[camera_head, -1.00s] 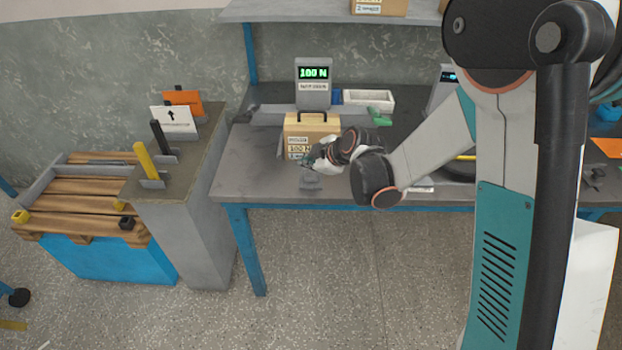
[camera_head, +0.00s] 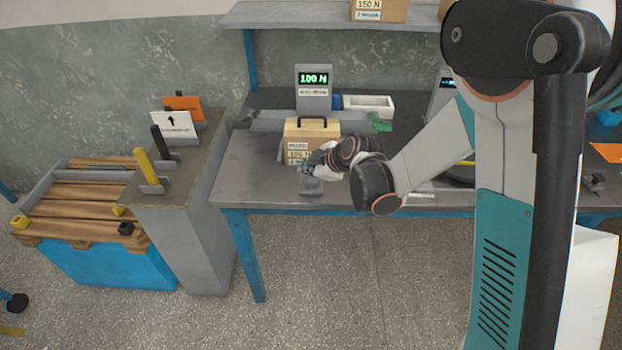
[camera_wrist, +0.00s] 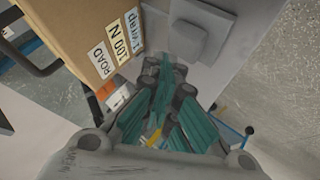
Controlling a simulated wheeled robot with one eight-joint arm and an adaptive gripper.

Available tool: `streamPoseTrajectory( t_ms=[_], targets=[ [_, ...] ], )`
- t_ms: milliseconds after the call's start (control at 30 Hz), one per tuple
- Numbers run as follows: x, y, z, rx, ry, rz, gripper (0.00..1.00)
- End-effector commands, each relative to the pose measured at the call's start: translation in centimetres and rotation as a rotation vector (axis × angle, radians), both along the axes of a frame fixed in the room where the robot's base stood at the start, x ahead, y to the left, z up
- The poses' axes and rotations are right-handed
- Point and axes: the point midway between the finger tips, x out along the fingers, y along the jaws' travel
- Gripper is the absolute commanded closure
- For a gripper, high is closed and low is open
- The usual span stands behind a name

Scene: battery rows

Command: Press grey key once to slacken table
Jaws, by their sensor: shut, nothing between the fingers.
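The grey key (camera_head: 311,186) is a small grey block on a plate at the front of the workbench table (camera_head: 262,183). In the wrist view the key (camera_wrist: 186,40) sits near the top, beyond my fingertips. My gripper (camera_head: 305,170) is shut and empty, close behind and above the key in the head view; it also shows in the wrist view (camera_wrist: 166,72). Whether it touches the key I cannot tell. A tan box (camera_head: 299,130) with a black handle and a "100 N" label stands just behind. The display (camera_head: 313,78) reads 100 N in green.
A white tray (camera_head: 376,101) and a green piece (camera_head: 380,122) lie at the back of the bench. A grey side stand with a yellow handle (camera_head: 146,166) and a black handle (camera_head: 160,142) is left. A wooden pallet (camera_head: 72,200) stands beyond it.

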Motion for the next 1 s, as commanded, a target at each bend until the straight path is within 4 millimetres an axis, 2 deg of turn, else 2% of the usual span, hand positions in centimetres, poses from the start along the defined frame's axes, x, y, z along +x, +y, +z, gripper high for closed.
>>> streamPoseTrajectory(
  t_ms=[1000],
  targets=[
    [-0.01,-0.01,-0.82,0.0,0.0,0.0,1.0]
  ],
)
